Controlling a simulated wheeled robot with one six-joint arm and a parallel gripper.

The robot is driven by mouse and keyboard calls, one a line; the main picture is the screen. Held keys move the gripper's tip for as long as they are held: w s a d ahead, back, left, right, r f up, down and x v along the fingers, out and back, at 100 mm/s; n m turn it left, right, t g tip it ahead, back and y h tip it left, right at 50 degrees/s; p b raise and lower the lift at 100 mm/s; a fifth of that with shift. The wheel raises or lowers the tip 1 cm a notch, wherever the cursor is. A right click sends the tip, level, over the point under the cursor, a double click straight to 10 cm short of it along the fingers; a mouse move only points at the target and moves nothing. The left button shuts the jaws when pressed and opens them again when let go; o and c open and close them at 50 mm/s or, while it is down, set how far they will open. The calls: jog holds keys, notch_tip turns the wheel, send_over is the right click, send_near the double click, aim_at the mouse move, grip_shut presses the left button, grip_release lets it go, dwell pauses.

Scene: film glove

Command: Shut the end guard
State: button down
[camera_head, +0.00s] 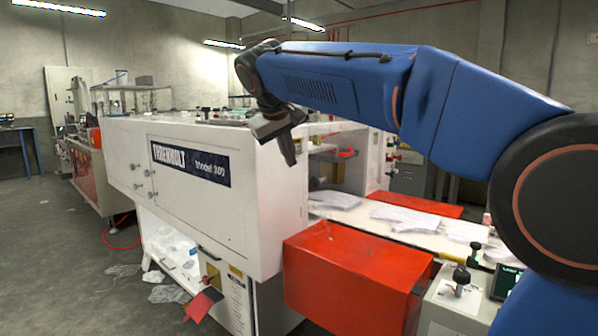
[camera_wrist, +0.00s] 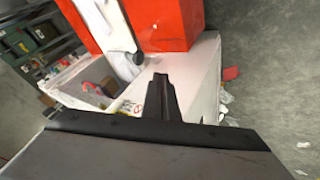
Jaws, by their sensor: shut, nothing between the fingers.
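The white wrapping machine (camera_head: 215,205) stands in the middle of the head view, with an open bay (camera_head: 335,165) at its right end. An upright white panel (camera_head: 376,160) stands at the far side of this bay. I cannot tell for certain which part is the end guard. My gripper (camera_head: 290,155) is shut and empty, pointing down in front of the machine's upper right end. In the wrist view its closed fingers (camera_wrist: 160,82) show over the machine's white surface (camera_wrist: 195,75), with an open recess (camera_wrist: 95,75) to their left. I cannot tell whether they touch anything.
A red box-shaped cover (camera_head: 350,270) juts out at the machine's front right, beside a conveyor with wrapped white packs (camera_head: 405,217). A small red flap (camera_head: 203,303) sticks out low at the front. Scraps of film (camera_head: 168,293) lie on the floor. The left floor is mostly clear.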

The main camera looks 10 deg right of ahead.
jog(key=w+d+f, duration=0.6)
jog(key=f, duration=0.2)
jog(key=shift+w+d, duration=0.2)
jog(key=shift+d, duration=0.15)
jog(key=shift+d, duration=0.15)
